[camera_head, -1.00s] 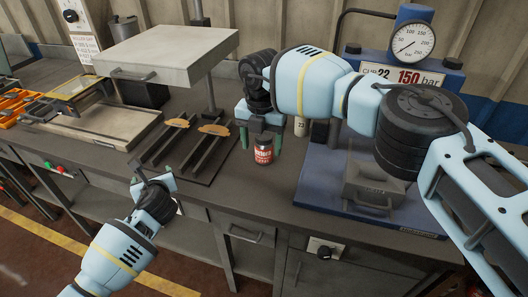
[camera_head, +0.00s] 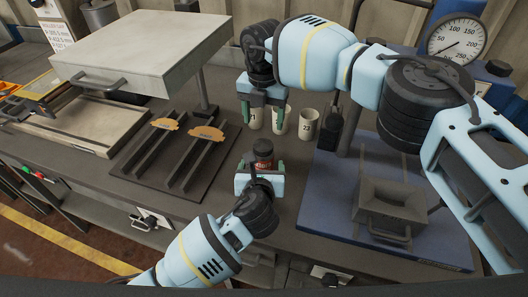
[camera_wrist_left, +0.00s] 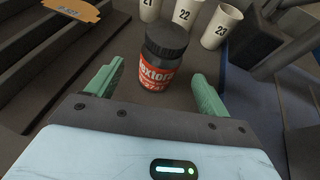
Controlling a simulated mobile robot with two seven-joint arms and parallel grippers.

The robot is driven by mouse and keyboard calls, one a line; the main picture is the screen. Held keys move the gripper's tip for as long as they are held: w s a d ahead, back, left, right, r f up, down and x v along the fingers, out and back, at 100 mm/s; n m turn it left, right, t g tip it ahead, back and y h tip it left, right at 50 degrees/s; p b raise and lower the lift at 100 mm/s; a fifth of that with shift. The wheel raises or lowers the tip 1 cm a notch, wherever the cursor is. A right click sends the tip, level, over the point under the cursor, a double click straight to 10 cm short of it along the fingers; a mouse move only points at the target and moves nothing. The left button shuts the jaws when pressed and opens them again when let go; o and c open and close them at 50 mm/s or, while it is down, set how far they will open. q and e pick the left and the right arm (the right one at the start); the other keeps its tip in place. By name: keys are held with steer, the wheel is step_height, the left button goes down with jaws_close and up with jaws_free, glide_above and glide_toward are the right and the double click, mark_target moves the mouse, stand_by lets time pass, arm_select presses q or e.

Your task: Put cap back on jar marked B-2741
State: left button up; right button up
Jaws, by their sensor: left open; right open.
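A small jar (camera_head: 264,160) with a red label stands upright on the bench, a dark cap (camera_head: 263,146) on its top. In the left wrist view the jar (camera_wrist_left: 158,75) and its black ribbed cap (camera_wrist_left: 167,38) show large; I cannot read B-2741 on it, and I cannot tell how tightly the cap sits. My left gripper (camera_head: 261,172) is open, its green fingers (camera_wrist_left: 153,88) on either side of the jar's near side with gaps. My right gripper (camera_head: 265,112) is open beyond the jar, near the cups, with nothing seen in it.
White cups numbered 21 (camera_head: 254,119), 22 (camera_head: 280,124) and 23 (camera_head: 308,125) stand behind the jar. A dark rack with orange-brown brake shoes (camera_head: 206,133) lies left. A blue press base (camera_head: 335,205) is right.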

mark_target(263, 145)
arm_select(q)
steer(key=shift+s+r, duration=0.15)
steer(key=shift+s, duration=0.2)
arm_select(e)
steer(key=shift+s+r, duration=0.1)
steer(key=shift+s, duration=0.25)
arm_select(q)
steer(key=shift+x, duration=4.05)
arm_select(e)
steer(key=shift+w, duration=0.1)
arm_select(q)
jaws_close()
arm_select(e)
steer(key=n, duration=0.4)
steer(key=shift+a+n, duration=0.15)
steer(key=shift+n, duration=0.15)
steer(key=n, duration=0.4)
steer(key=shift+f, duration=4.05)
